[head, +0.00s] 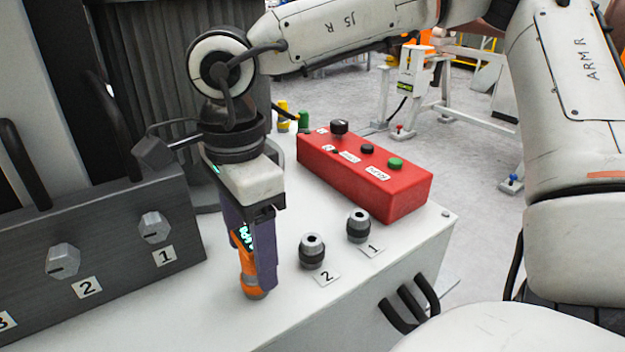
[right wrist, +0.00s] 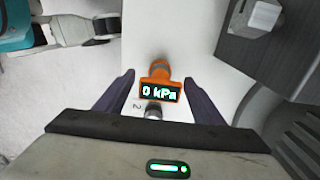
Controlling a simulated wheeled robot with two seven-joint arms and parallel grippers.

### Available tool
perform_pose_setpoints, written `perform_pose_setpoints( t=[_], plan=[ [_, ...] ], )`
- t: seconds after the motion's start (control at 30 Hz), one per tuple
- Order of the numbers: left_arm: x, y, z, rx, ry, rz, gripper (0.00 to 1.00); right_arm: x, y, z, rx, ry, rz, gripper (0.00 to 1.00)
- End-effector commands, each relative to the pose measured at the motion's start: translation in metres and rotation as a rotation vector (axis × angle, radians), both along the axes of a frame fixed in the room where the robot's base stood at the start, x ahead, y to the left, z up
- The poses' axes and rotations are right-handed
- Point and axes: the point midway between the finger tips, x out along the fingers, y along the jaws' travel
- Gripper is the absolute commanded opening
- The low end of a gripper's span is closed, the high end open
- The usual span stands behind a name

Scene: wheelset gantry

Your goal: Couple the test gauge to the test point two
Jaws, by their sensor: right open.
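The orange test gauge (head: 247,268) is at the white cabinet top, between the purple fingers of my right gripper (head: 255,262). In the right wrist view the gauge (right wrist: 160,70) reads 0 kPa, and the open fingers of my right gripper (right wrist: 160,78) stand on either side with gaps. The gripper points down. Test point two (head: 312,250), a grey fitting by a label 2, stands right of the gauge, apart from it. Test point one (head: 358,225) stands farther back, by a label 1. My left gripper is not in view.
A red control box (head: 365,172) with buttons stands behind the test points. A dark block (head: 100,248) with numbered hex fittings is at left. The cabinet top (head: 225,322) is bare at the front; cable-like loops (head: 408,305) stick out from its side.

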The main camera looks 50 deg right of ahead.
Motion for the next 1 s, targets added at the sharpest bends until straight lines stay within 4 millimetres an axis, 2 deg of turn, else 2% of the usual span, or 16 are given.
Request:
perform_pose_setpoints(
  t=[0.23, 0.27, 0.57, 1.0],
  plan=[
    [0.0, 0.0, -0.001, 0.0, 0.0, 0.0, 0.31, 0.0, 0.0, 0.0, 0.0, 0.0, 0.0, 0.62],
    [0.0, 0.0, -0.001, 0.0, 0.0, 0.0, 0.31, 0.0, 0.0, 0.0, 0.0, 0.0, 0.0, 0.59],
    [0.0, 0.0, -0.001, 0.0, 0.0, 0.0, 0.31, 0.0, 0.0, 0.0, 0.0, 0.0, 0.0, 0.09],
    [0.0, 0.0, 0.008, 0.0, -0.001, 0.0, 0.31, 0.0, 0.0, 0.013, 0.001, -0.002, 0.0, 0.07]
  ],
)
